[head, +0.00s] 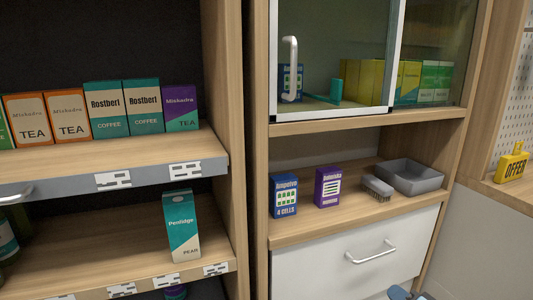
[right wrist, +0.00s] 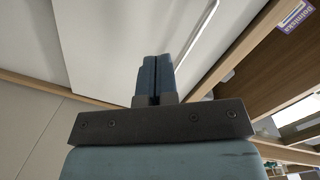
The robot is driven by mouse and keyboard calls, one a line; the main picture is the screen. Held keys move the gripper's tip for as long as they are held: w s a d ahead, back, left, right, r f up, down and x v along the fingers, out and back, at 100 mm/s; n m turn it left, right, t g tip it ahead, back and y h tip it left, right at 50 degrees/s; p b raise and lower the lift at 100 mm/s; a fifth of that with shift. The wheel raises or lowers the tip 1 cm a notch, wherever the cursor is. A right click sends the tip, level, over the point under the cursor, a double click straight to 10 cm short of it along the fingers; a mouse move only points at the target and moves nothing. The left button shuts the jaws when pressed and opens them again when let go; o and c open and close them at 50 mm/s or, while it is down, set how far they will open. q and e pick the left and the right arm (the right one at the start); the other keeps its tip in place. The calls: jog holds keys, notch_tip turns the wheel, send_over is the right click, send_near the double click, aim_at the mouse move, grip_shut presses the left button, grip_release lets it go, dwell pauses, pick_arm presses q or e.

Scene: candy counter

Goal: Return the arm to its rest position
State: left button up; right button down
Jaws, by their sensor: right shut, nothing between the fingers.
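My right gripper (head: 400,292) shows only in part at the bottom edge of the head view, in front of the white drawer (head: 345,268). In the right wrist view its two blue fingers (right wrist: 155,75) are pressed together with nothing between them. A pale panel and wooden cabinet edges lie beyond the fingers. My left gripper is not in view.
Above the drawer, an open shelf holds a blue box (head: 284,195), a purple box (head: 328,187), a brush (head: 377,187) and a grey tray (head: 412,190). The drawer's metal handle (head: 371,254) sticks out. Tea and coffee boxes (head: 104,110) stand on the left shelf.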

jog(key=s+a+r+n+g+y, duration=0.1)
jog(key=s+a+r+n+y, duration=0.1)
jog(key=s+a+n, duration=0.55)
jog(key=s+a+r+n+y, duration=0.1)
jog(key=s+a+r+n, duration=0.25)
jog(key=s, duration=0.65)
jog(key=s+a+r+n+g+y, duration=0.1)
jog(key=s+a+r+n+y, duration=0.1)
jog(key=s+a+n, duration=0.55)
notch_tip(320, 180, up, 10)
jog(key=w+m+t+h+p, duration=0.15)
jog(key=m+h+p, duration=0.5)
jog(key=p, duration=1.25)
pick_arm(q)
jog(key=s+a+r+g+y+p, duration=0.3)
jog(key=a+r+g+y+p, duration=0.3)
jog(key=p, duration=1.2)
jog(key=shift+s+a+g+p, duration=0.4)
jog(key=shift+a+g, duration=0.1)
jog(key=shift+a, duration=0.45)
pick_arm(e)
jog(key=s+d+r+m+g+h, duration=0.1)
jog(key=s+d+g, duration=0.3)
jog(key=d, duration=0.1)
jog(key=shift+s+d+m+h, duration=0.3)
jog(key=shift+s+d+h, duration=0.05)
jog(key=shift+r, duration=0.1)
